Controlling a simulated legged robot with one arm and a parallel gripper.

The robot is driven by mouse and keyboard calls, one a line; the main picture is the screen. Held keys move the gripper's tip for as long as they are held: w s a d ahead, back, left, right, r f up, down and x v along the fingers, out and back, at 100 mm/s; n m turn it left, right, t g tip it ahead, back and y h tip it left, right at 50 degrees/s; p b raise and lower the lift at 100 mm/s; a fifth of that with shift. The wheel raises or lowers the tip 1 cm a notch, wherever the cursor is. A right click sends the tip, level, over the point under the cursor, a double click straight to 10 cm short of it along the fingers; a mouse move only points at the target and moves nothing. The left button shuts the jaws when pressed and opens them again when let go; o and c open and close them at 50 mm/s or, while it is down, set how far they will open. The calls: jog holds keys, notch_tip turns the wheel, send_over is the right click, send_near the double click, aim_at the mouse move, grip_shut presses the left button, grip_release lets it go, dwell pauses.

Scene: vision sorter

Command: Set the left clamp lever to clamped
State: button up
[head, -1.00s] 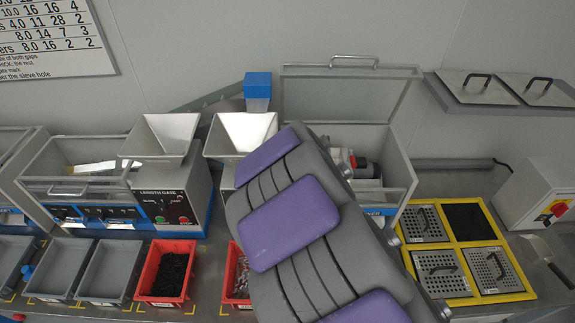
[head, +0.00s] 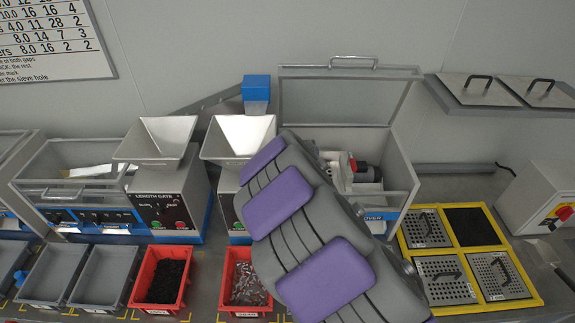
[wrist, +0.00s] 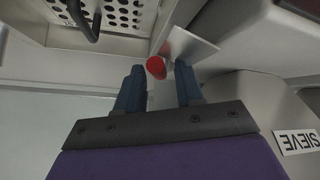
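A red knob (wrist: 156,67), which looks like the end of a clamp lever, shows in the wrist view near a thin metal plate (wrist: 188,47). My gripper (wrist: 159,70) is open, with its two blue-grey fingers spread to either side of the knob in the picture. I cannot tell whether the knob is between the tips or just beyond them; no contact is visible. In the head view a small red part (head: 353,164) shows inside the open machine box. My arm hides the front of that machine and the gripper.
The machine's clear lid (head: 345,98) stands raised. A perforated plate with a black handle (wrist: 88,20) is close by in the wrist view. Red bins (head: 162,284) and grey bins stand in front; a yellow rack (head: 456,252) of sieves lies to the right.

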jog(key=shift+d, duration=0.25)
jog(key=shift+c, duration=1.4)
jog(key=shift+a, duration=0.1)
grip_shut()
